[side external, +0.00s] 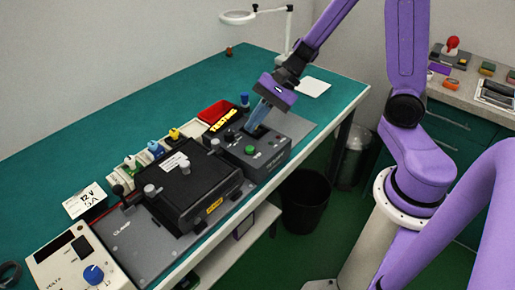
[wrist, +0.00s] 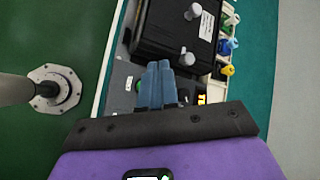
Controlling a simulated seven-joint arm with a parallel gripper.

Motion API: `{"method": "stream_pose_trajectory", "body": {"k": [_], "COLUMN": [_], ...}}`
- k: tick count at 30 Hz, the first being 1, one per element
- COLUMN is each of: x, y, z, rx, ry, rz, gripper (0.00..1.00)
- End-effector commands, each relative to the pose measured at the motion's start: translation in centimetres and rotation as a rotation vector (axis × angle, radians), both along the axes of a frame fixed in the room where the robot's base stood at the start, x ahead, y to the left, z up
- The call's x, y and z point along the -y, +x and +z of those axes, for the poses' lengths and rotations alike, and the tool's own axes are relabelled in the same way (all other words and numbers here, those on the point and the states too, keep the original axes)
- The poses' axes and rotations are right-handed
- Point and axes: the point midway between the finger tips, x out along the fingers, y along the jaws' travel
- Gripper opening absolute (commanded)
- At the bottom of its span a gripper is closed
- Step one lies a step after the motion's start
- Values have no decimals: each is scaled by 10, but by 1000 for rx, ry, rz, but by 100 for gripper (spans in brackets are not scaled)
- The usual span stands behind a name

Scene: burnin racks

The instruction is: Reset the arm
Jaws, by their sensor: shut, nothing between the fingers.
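My purple arm reaches over the bench from the right. My gripper (side external: 256,127) points down over the dark grey control box with a green button (side external: 250,150), with its blue-grey fingers together and nothing between them. In the wrist view my gripper (wrist: 159,66) also shows its fingers side by side, near the edge of a black lidded box (wrist: 165,30). Whether the fingertips touch the control box cannot be told.
The black box (side external: 186,192) has a closed lid with pale knobs. A power supply with a blue knob (side external: 93,274) stands front left. A red tray (side external: 216,111), a yellow-lettered sign (side external: 222,120) and a magnifier lamp (side external: 238,17) are farther back. The teal bench (side external: 130,105) is largely clear behind.

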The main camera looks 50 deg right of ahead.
Motion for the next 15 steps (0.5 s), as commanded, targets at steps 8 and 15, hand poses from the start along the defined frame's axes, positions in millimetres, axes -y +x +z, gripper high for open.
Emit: {"method": "stream_pose_trajectory", "body": {"k": [8, 15], "x": [-34, -15], "y": [-102, -180], "z": [14, 18], "rx": [150, 344], "ry": [-139, -323], "rz": [640, 1259], "gripper": [0, 0]}}
